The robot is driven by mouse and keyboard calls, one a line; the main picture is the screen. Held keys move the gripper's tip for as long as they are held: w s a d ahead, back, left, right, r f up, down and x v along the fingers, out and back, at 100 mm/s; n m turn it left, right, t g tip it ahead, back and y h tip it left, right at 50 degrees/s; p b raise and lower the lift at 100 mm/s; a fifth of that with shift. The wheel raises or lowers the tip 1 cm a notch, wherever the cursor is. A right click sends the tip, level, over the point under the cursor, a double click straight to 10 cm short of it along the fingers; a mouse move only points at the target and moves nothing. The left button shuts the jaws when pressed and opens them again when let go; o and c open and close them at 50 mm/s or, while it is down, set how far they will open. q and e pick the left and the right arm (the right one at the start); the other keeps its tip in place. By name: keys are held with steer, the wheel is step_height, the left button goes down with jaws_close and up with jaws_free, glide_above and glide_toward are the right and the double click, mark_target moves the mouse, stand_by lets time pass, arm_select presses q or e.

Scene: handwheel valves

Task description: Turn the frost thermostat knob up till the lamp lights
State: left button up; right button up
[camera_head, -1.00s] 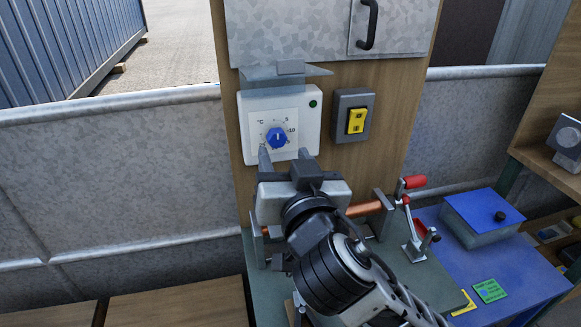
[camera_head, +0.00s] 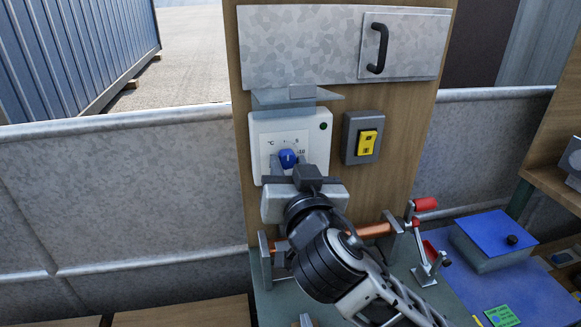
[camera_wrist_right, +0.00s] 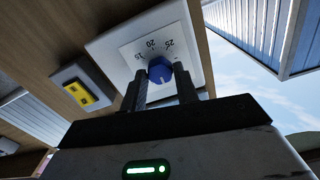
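The thermostat is a white box (camera_head: 257,131) on a wooden panel. Its round blue knob (camera_head: 288,158) sits on a printed temperature dial and also shows in the right wrist view (camera_wrist_right: 160,70). The small lamp (camera_head: 322,126) at the box's upper right is dark green and looks unlit. My right gripper (camera_head: 289,166) is in front of the box, its two fingers apart, one on each side of the knob. In the wrist view the fingertips flank the knob; I cannot tell whether they touch it. My left gripper is not in view.
A grey switch box with a yellow rocker (camera_head: 367,142) is right of the thermostat. A small metal hood (camera_head: 298,98) juts out above it. Below are a copper pipe (camera_head: 377,231) and a red-handled clamp (camera_head: 425,204). A blue-lidded box (camera_head: 492,234) stands at right.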

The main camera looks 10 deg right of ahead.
steer(key=o, duration=0.7)
steer(key=shift+o, duration=0.2)
steer(key=shift+s, duration=0.15)
steer(key=shift+s, duration=0.9)
